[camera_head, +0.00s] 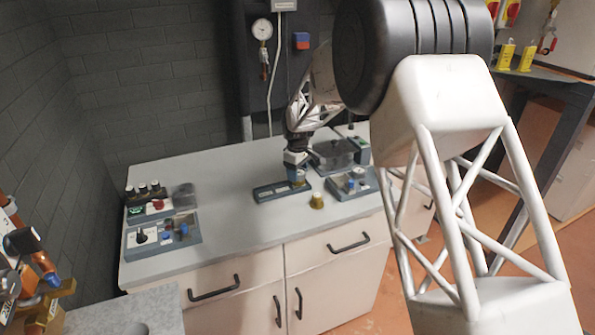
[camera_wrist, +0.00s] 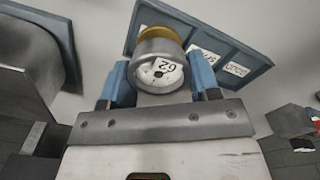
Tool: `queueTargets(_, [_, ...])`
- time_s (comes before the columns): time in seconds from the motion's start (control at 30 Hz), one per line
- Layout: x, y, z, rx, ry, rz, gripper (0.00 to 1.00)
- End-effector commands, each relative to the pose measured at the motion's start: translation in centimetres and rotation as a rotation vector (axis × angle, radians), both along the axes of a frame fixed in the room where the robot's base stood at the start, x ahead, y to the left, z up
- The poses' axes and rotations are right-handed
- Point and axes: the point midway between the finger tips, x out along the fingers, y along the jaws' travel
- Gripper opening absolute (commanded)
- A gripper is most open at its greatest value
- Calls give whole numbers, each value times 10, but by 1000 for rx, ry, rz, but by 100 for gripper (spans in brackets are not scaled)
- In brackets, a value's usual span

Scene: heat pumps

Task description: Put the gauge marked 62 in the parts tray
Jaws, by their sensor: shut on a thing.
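My gripper (camera_head: 297,170) is shut on a round gauge with a white dial, a grey body and a brass part (camera_wrist: 160,68). In the wrist view the dial bears 62, turned in the picture, between the two blue fingertips. In the head view the held gauge (camera_head: 299,179) is small and partly hidden by the fingers, over the right end of a shallow blue-grey tray (camera_head: 267,193). The tray, with white labels, also shows behind the gauge in the wrist view (camera_wrist: 245,62). I cannot tell whether the gauge touches it.
A brass-coloured part (camera_head: 317,201) stands on the worktop just right of the tray. A box with fittings (camera_head: 352,184) is farther right. Control boxes (camera_head: 163,236) with knobs stand at the left. The worktop (camera_head: 225,210) between is clear.

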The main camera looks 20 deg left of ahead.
Motion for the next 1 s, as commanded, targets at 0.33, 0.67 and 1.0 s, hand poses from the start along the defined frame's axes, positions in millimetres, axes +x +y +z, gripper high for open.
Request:
queueTargets(0.33, [0, 0, -5, 0, 0, 0, 25])
queueTargets(0.67, [0, 0, -9, 1, -1, 0, 25])
queueTargets(1.0, [0, 0, -12, 1, -1, 0, 68])
